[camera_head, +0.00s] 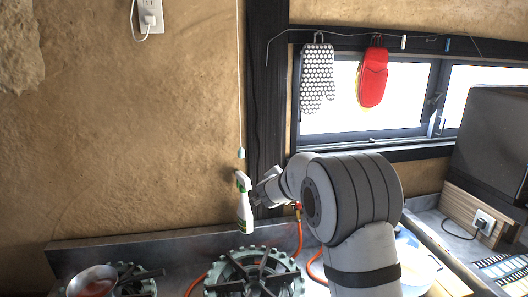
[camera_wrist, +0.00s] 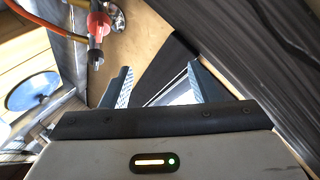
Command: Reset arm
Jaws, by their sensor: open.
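My arm rises from the bottom right of the head view and bends to the left. My gripper (camera_head: 262,190) is at its far end, partly hidden by the wrist, just right of a white and green spray bottle (camera_head: 244,208). In the wrist view my gripper (camera_wrist: 160,72) has its two fingers wide apart, with nothing held between them. The spray bottle stands upright by the back wall; whether a finger touches it I cannot tell.
A green-rimmed gas burner (camera_head: 254,274) sits below the bottle, with a metal pan (camera_head: 92,281) to its left. A red valve (camera_wrist: 98,24) with an orange hose is near the gripper. Oven mitts (camera_head: 372,78) hang by the window. A dark box (camera_head: 492,140) stands right.

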